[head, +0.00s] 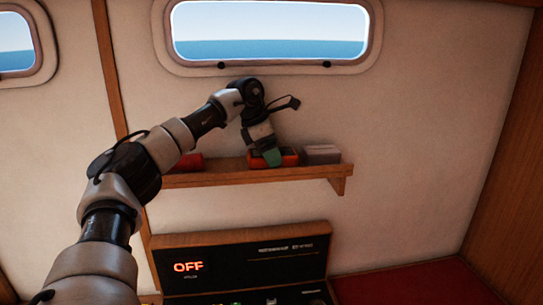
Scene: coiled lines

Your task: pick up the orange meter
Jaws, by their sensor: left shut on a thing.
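An orange meter (289,157) sits on the wooden wall shelf, between a red thing and a pale box. My left arm reaches up from the lower left, and its gripper (267,149) points down at the meter from above. It is shut on the orange meter, which still appears to be at shelf level. A green patch shows at the fingertips in front of the meter; I cannot tell whether it belongs to the gripper or the meter. The fingers hide part of the meter. My right gripper is not in view.
The wooden shelf (220,179) also holds a red thing (190,162) at left and a pale box (322,154) at right. Below is an open dark case (240,262) reading "OFF". A window (270,30) is above. A red surface (420,285) lies lower right.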

